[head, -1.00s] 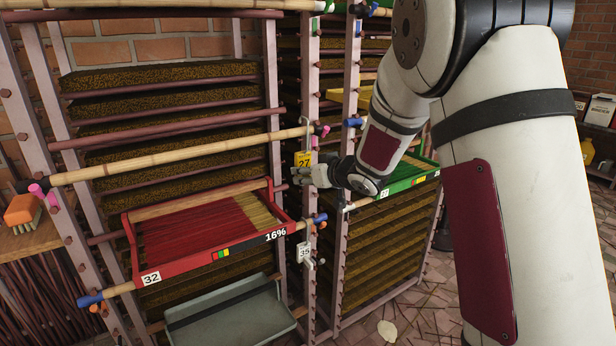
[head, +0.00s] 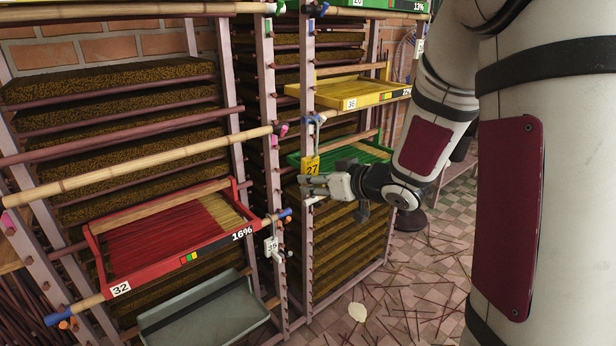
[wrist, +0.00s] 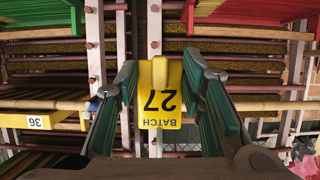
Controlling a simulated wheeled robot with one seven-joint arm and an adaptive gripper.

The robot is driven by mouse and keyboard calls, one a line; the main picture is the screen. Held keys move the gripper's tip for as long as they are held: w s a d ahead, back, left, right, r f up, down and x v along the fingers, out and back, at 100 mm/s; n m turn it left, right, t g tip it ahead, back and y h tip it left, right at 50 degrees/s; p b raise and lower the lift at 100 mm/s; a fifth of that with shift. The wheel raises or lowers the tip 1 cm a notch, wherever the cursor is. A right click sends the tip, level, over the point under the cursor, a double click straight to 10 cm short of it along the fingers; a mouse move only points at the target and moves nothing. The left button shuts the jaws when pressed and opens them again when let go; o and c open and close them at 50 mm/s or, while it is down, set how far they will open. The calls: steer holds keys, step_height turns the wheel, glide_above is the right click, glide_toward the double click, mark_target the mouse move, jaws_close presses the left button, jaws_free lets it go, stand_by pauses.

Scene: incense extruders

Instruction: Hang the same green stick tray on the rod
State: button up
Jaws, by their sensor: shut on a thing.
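A green stick tray (head: 374,149) is in the rack's right bay, behind and just above my wrist. Its front is largely hidden by my gripper and arm, so its number and how it rests cannot be seen. Its green side also shows at the upper left of the wrist view (wrist: 40,12). A yellow batch tag marked 27 (head: 311,165) is at the rack's middle post, below a pale hook (head: 317,124). My gripper (head: 307,186) is at the tag's lower end. In the wrist view the tag (wrist: 158,92) is between the fingers, and my gripper is shut on it.
A red tray (head: 170,265) marked 32 with sticks hangs in the left bay. A yellow tray (head: 380,97) marked 36 is above the green one. Tag 35 (head: 271,248) hangs lower on the post. Bamboo rods (head: 140,165) cross the rack. Scattered sticks lie on the floor (head: 420,270) at right.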

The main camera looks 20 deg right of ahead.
steer(key=shift+s+r+p, duration=0.1)
steer(key=shift+r+p, duration=1)
steer(key=shift+r, duration=0.15)
steer(key=s+d+p, duration=0.2)
steer(key=s+d, duration=0.1)
steer(key=s, duration=0.5)
steer(key=shift+s, duration=0.25)
steer(key=shift+a, duration=0.1)
steer(key=w+a+m+h, duration=0.4)
steer(key=w+a, duration=0.5)
steer(key=a, duration=0.1)
steer(key=s+r+n+y+p, duration=0.3)
steer(key=s+r+p, duration=0.6)
steer(key=p, duration=0.5)
step_height(320, 180, up, 2)
steer(key=shift+s+d+r+n+y, duration=0.1)
steer(key=shift+s+d+n+y, duration=0.1)
steer(key=shift+n+y, duration=0.2)
steer(key=shift+a, duration=0.1)
